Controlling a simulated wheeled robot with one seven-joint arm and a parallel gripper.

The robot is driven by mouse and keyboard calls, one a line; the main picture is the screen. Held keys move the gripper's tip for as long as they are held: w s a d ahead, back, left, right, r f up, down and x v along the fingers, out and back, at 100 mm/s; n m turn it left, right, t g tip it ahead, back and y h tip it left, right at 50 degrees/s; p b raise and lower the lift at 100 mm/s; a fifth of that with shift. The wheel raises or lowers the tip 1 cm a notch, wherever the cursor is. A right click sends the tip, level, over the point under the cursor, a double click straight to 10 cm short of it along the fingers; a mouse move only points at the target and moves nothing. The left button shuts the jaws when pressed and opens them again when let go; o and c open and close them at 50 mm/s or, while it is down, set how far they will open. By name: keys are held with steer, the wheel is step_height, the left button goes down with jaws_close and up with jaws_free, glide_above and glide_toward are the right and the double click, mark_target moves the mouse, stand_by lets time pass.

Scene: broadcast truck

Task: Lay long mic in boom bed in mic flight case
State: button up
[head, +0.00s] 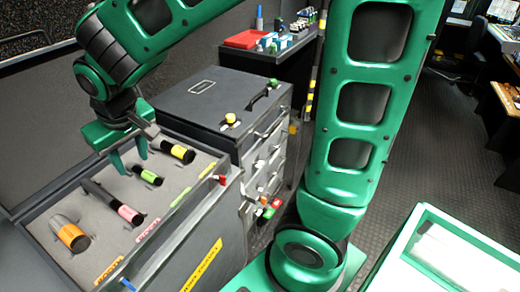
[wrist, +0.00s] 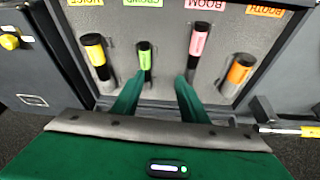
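The mic flight case (head: 165,262) stands open at the left in the head view, with grey foam inside. A long dark mic with a pink band (head: 126,213) lies in the row at the pink boom label (head: 147,231); it also shows in the wrist view (wrist: 198,42). I cannot tell how deep it sits in the foam. My gripper (head: 131,164) is above the foam, its green fingers apart with nothing between them. In the wrist view its fingertips (wrist: 159,78) point between the green-banded and pink-banded mics.
The case also holds an orange-banded mic (head: 70,234), a green-banded mic (head: 148,175) and a yellow-banded mic (head: 179,152). A dark cabinet (head: 200,100) with drawers stands beyond the case. A red tray (head: 245,39) lies on a rear counter. Floor is clear at the right.

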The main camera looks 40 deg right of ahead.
steer(key=s+d+m+g+h, duration=0.1)
steer(key=s+d+m, duration=0.3)
steer(key=d, duration=1.1)
steer(key=s+d+m+g, duration=0.1)
steer(key=s+d+m, duration=0.1)
steer(key=s+d, duration=0.4)
steer(key=s+d+m+g+y, duration=0.1)
steer(key=s+d, duration=0.6)
steer(key=s, duration=0.7)
steer(key=shift+d+f+m+g, duration=0.3)
steer(key=shift+m+g, duration=0.2)
steer(key=shift+m, duration=0.2)
steer(key=shift+w+f, duration=0.25)
steer(key=shift+w, duration=0.35)
